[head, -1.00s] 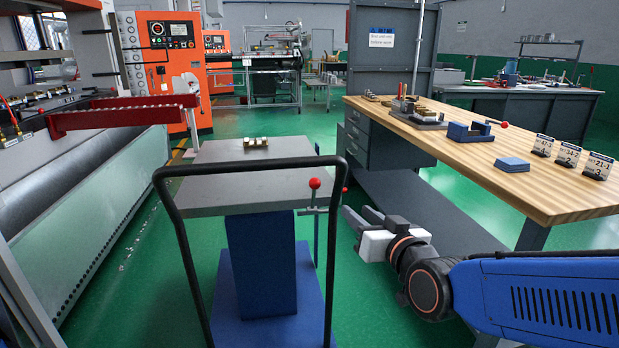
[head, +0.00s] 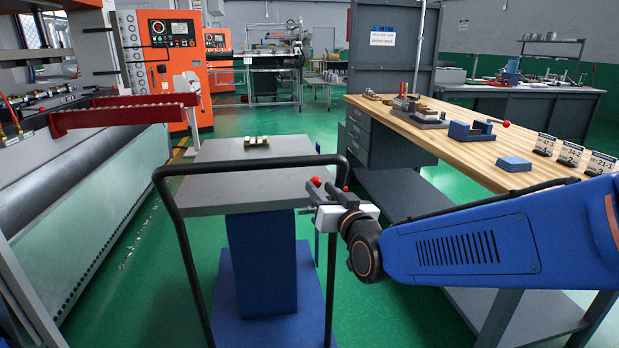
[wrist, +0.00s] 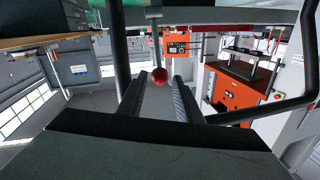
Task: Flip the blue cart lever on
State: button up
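The blue cart (head: 262,265) stands in the lower middle of the head view, with a grey top (head: 215,185) and a black push handle. Its lever has a red ball knob (head: 316,182) at the cart's right side; my gripper hides much of the rod. My gripper (head: 321,190) is at the knob, beside the handle's right upright. In the wrist view the knob (wrist: 160,75) appears between the two fingertips, with gaps on both sides. The gripper (wrist: 162,78) is open and holds nothing. I cannot tell whether the knob is inside the fingers or just beyond them.
The cart's handle bar (head: 334,160) is very close to my gripper. A wooden workbench (head: 480,150) with blocks and number cards stands to the right. A machine with a red beam (head: 110,115) is at left.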

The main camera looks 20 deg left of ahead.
jog(key=x, duration=0.8)
jog(key=shift+w+a, duration=0.2)
jog(key=shift+a, duration=0.05)
grip_shut()
